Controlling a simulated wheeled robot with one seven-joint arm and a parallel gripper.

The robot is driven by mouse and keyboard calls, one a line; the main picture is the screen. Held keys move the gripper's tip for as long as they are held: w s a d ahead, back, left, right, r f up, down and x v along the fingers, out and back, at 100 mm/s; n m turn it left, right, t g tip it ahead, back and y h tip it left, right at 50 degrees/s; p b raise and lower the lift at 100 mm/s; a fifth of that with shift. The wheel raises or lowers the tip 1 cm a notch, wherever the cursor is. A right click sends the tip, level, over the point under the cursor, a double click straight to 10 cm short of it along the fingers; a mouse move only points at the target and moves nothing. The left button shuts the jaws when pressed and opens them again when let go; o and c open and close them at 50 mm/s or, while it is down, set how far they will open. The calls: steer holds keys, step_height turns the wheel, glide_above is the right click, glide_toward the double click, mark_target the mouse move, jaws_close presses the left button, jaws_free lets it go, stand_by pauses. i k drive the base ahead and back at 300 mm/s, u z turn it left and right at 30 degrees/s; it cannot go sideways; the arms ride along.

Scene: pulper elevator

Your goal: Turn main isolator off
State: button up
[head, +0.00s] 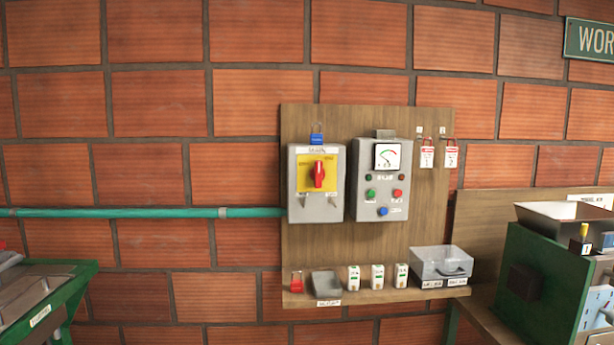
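The main isolator (299,200) is a grey box on the left of a wooden board on the brick wall. It has a yellow plate and a red rotary handle (319,174). The handle stands about upright; the small markings around it are too blurred to read. A blue padlock or tag (317,137) sits on top of the box. My gripper is not in view, and nothing touches the handle.
Right of the isolator is a grey control box (354,206) with a meter and buttons. Two tagged padlocks (427,156) hang beside it. The shelf (385,296) below holds a red padlock, trays and several small white blocks. Green machines stand left (70,290) and right (535,290).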

mark_target(317, 174)
steer(key=k, duration=0.65)
steer(key=u, duration=0.55)
steer(key=i, duration=0.45)
steer(key=u, duration=0.85)
steer(key=i, duration=0.65)
steer(key=z, duration=0.65)
steer(key=i, duration=0.65)
steer(key=z, duration=0.8)
